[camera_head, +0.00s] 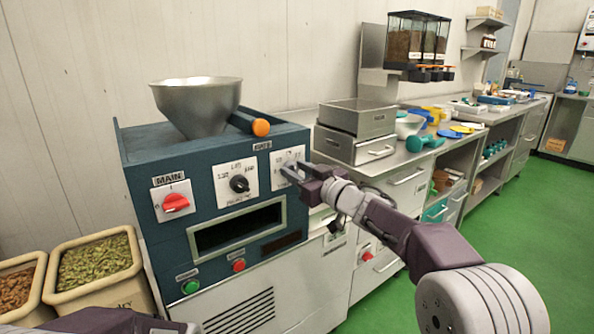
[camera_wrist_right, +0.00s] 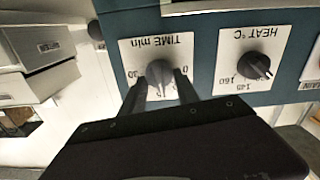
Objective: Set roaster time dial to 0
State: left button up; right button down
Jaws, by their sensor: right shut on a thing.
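The roaster (camera_head: 205,150) is a dark blue machine with a metal hopper on top. Its white TIME dial plate (camera_head: 278,159) is at the right end of the panel. My right gripper (camera_head: 287,172) reaches this plate from the right and hides its knob in the head view. In the right wrist view, upside down, the grey time knob (camera_wrist_right: 160,73) sits between the fingers of my right gripper (camera_wrist_right: 163,84), which is shut on it. The scale reads 0 at picture right and 30 at left; I cannot tell the exact pointer setting. My left gripper is out of view.
The HEAT dial (camera_head: 239,184) and red MAIN switch (camera_head: 175,202) are left of the time dial. Green (camera_head: 190,287) and red (camera_head: 238,265) buttons are below. An orange-tipped handle (camera_head: 260,127) sticks out above. A steel drawer box (camera_head: 356,146) stands on the counter at right.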

jog(key=n, duration=0.3)
jog(key=shift+s+a+n, duration=0.1)
jog(key=shift+n, duration=0.2)
jog(key=n+b, duration=0.1)
jog(key=n, duration=0.3)
jog(key=n+b, duration=0.1)
jog(key=n, duration=0.3)
jog(key=n+b, duration=0.1)
jog(key=n, duration=0.3)
jog(key=shift+s+a+f+n, duration=0.1)
jog(key=shift+a+f+n, duration=0.05)
jog(key=shift+f+n, duration=0.25)
jog(key=c, duration=0.9)
grip_release()
